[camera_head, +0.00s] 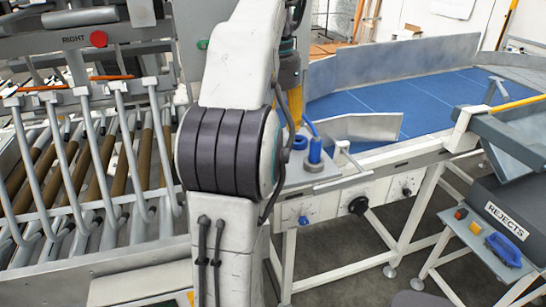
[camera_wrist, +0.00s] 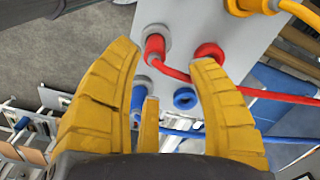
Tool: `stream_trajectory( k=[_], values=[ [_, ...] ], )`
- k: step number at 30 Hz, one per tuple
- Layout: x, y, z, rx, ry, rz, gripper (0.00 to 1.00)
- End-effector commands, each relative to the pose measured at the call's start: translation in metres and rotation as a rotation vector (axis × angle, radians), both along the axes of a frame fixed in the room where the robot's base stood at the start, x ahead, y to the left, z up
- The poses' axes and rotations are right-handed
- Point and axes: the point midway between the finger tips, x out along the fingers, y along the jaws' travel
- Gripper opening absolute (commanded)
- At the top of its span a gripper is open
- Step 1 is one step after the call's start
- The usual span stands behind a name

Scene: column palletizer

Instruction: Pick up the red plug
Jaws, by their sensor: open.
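The red plug (camera_wrist: 155,47) sits at the left side of a pale grey panel (camera_wrist: 185,15) in the wrist view, with its red cable (camera_wrist: 275,96) running right, partly behind a finger. A red socket ring (camera_wrist: 209,51) is beside it on the right. My gripper (camera_wrist: 164,58) has its yellow fingers spread, with the red plug showing between the left and right fingertips, nothing held. Whether a finger touches the plug cannot be told. In the head view my gripper (camera_head: 295,104) is partly hidden behind my arm, and I cannot see the red plug there.
A blue plug (camera_wrist: 138,98) and blue socket ring (camera_wrist: 184,97) are close to the fingers; the blue plug (camera_head: 314,150) also shows in the head view. A yellow plug (camera_wrist: 248,5) is at the upper right. A blue conveyor (camera_head: 400,95) and roller rack (camera_head: 80,180) flank my arm.

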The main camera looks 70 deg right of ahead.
Motion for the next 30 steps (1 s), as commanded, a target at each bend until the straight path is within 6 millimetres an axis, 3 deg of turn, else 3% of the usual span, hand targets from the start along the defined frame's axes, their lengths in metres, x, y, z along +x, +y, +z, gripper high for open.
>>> stream_trajectory(
  k=[17,30],
  values=[
    [-0.001,0.002,-0.023,0.000,0.000,-0.001,0.52],
    [-0.003,0.007,-0.059,0.001,0.000,-0.001,0.52]
  ],
)
